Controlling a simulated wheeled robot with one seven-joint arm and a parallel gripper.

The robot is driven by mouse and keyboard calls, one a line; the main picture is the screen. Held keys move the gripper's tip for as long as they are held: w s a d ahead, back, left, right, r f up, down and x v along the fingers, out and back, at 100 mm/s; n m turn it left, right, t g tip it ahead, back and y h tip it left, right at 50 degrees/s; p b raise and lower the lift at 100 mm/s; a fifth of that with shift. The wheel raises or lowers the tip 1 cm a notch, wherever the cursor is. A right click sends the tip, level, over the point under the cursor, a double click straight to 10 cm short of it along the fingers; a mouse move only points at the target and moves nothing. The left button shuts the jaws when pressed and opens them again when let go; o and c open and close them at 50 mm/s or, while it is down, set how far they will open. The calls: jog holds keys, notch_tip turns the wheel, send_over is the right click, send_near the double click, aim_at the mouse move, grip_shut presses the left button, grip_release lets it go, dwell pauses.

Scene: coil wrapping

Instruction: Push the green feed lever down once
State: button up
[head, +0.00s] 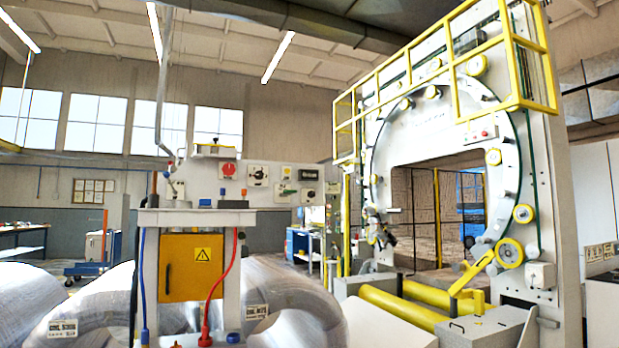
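A white control panel (270,180) stands left of centre, above a white stand with a yellow cabinet door (190,267). The panel carries a round red control (228,169), a dark dial (258,174) and small boxes with green parts, one of them near the panel's right end (333,187). These green parts are too small to tell which is the feed lever or how it is set. My gripper is not in view.
A large white ring-shaped wrapping machine (555,200) with yellow railings stands at the right, with yellow rollers (405,305) at its foot. Wrapped coils (30,300) lie around the stand. A red hose (225,290) hangs down the stand's front.

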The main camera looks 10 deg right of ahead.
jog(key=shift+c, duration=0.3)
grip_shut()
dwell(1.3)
